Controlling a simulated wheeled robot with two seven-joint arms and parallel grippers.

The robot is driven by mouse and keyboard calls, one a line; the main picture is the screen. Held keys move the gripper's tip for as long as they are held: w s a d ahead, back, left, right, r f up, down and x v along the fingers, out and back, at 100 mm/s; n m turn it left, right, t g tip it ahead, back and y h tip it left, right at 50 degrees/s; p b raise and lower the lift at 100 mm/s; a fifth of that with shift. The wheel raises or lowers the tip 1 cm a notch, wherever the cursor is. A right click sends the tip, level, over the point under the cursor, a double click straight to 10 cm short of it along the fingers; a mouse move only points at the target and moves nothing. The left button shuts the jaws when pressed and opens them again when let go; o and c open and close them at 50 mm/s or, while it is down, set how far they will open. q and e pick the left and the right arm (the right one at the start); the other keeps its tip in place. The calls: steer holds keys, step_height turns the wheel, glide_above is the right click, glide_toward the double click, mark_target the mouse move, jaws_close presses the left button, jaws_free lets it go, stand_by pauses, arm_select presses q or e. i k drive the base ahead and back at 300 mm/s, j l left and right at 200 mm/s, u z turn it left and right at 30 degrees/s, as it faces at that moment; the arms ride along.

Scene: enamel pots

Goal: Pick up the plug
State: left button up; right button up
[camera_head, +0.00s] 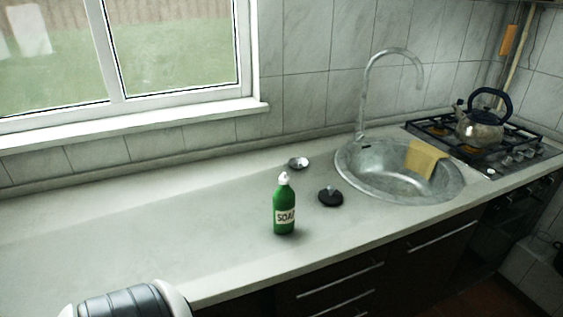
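A black round disc with a small raised knob, which looks like the plug (330,198), lies flat on the pale countertop (120,220). It is just right of a green soap bottle (284,212) and left of the round metal sink (365,187). A gap of bare counter separates it from both. Neither of my grippers shows in this view. A grey and white rounded part at the bottom left edge seems to be a link of my own arm.
A small metal dish-like piece (299,162) lies behind the bottle. A kettle (479,130) stands on the gas hob (524,155). The counter's left side is clear.

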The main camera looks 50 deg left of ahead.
mark_target(330, 196)
steer(key=u, duration=1.25)
steer(key=i+l+z, duration=0.3)
steer(key=i, duration=0.2)
steer(key=i+l+u, duration=0.2)
steer(key=l, duration=0.5)
steer(key=l+u, duration=0.25)
steer(key=l, duration=0.5)
